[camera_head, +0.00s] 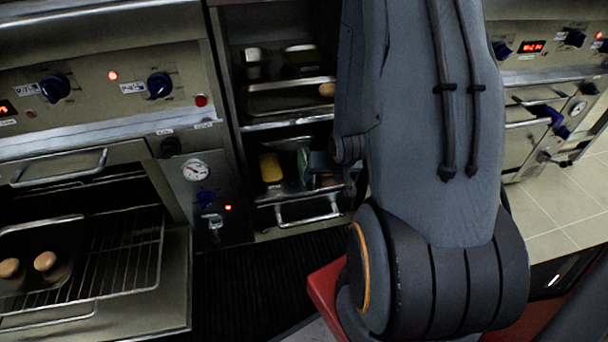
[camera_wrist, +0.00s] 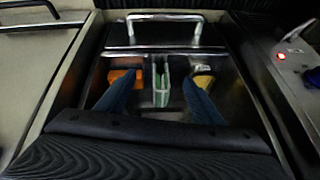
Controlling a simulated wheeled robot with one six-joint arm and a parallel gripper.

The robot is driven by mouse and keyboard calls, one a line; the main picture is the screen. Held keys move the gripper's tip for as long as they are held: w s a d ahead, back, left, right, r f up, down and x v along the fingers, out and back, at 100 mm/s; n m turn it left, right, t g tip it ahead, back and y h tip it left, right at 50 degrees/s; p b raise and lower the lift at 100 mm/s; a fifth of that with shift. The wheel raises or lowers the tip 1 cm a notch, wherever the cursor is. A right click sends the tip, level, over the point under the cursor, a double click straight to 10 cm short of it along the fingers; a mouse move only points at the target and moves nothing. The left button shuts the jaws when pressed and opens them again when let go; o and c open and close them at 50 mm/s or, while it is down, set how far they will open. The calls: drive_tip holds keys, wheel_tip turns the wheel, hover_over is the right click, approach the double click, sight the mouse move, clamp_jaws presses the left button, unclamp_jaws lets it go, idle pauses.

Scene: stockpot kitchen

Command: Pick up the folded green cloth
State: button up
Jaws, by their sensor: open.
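The folded green cloth (camera_wrist: 161,92) stands narrow and upright in a dark metal drawer or shelf, near the middle of the wrist view. A small green part of it (camera_head: 303,160) also shows in the head view, beside my arm. My gripper (camera_wrist: 160,80) is open, with one blue finger on each side of the cloth in the wrist view. I cannot tell whether either finger touches it or how deep they reach. In the head view my arm hides most of the gripper.
In the wrist view an orange item (camera_wrist: 122,77) lies left of the cloth and a yellow item (camera_wrist: 203,80) right of it. A bar handle (camera_wrist: 164,17) runs across the drawer front. An oven (camera_head: 90,240) with its door open stands at left in the head view.

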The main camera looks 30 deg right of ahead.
drive_tip(key=shift+t, duration=0.3)
drive_tip(key=w+d+f+b, duration=0.1)
drive_tip(key=w, duration=0.3)
drive_tip(key=w+d+f+b, duration=0.1)
drive_tip(key=w+b, duration=0.1)
drive_tip(key=w, duration=0.1)
drive_tip(key=w+f+b, duration=0.1)
drive_tip(key=w, duration=0.3)
drive_tip(key=shift+w+d+b, duration=0.35)
drive_tip(key=shift+d+b, duration=0.05)
drive_tip(key=b+x, duration=0.2)
drive_tip(key=x, duration=0.3)
drive_tip(key=shift+w+d+f+b, duration=0.1)
drive_tip(key=shift+w+b, duration=0.25)
drive_tip(key=shift+b, duration=0.05)
drive_tip(key=shift+c, duration=0.2)
drive_tip(key=c, duration=1.3)
drive_tip(key=shift+o, duration=0.2)
drive_tip(key=shift+r+p, duration=0.3)
drive_tip(key=shift+p, duration=0.05)
